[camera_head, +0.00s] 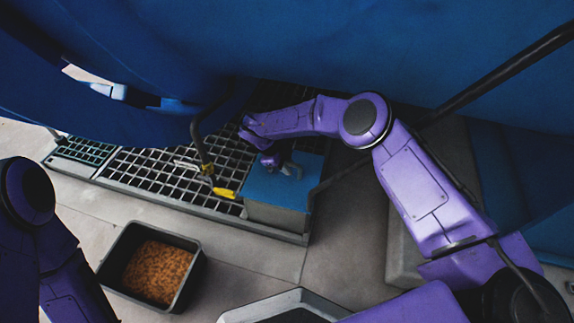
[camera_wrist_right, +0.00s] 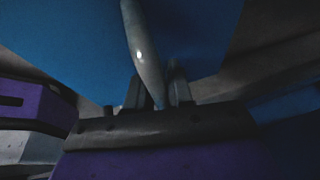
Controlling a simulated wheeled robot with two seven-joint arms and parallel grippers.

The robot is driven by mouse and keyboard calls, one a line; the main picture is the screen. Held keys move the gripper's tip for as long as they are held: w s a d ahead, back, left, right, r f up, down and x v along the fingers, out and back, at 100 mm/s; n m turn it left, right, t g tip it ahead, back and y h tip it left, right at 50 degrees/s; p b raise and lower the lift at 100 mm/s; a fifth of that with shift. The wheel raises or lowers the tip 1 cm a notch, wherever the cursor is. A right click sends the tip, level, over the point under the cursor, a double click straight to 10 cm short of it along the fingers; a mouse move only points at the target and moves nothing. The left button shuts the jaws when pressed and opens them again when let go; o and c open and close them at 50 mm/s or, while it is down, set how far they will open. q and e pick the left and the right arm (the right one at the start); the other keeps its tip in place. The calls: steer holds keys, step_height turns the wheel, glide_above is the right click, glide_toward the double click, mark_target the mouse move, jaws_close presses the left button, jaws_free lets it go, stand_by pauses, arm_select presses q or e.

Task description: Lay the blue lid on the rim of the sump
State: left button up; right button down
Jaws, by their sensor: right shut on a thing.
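The blue lid (camera_head: 277,187) is a flat square plate over the grey box-like sump (camera_head: 276,217) at the right end of the floor grating. My right gripper (camera_head: 287,168) is above the lid and shut on its handle. In the right wrist view the grey handle bar (camera_wrist_right: 145,60) runs between the fingers (camera_wrist_right: 160,92), with the lid's blue face (camera_wrist_right: 75,50) behind it. The lid covers the sump's opening from above; I cannot tell whether it touches the rim or hangs just over it. My left arm shows at the left edge, its gripper out of view.
The blue autoclave body (camera_head: 300,50) fills the top. A pipe with a yellow handle (camera_head: 224,193) stands beside the lid's left edge, over the grating (camera_head: 150,170). A black bin (camera_head: 195,277) of brown pellets stands on the floor, front left.

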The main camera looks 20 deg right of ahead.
arm_select(q)
steer(key=shift+f+b, duration=1.2)
arm_select(e)
steer(key=shift+f, duration=1.6)
steer(key=c, duration=0.9)
jaws_free()
arm_select(q)
steer(key=shift+d, duration=0.1)
arm_select(e)
steer(key=shift+f, duration=0.1)
arm_select(q)
steer(key=shift+f, duration=0.1)
arm_select(e)
steer(key=shift+f, duration=0.1)
steer(key=shift+a+r, duration=0.15)
steer(key=shift+r, duration=0.25)
arm_select(q)
steer(key=w+r+n+t+p, duration=0.1)
steer(key=w+r+p, duration=0.1)
steer(key=r+p, duration=0.1)
steer(key=w+r+n+t+y+p, duration=0.1)
steer(key=shift+a+r+n+t+p, duration=0.2)
steer(key=shift+a+n+t+p, duration=0.05)
steer(key=shift+n+t+p, duration=0.1)
arm_select(e)
steer(key=v, duration=1)
steer(key=shift+r, duration=0.3)
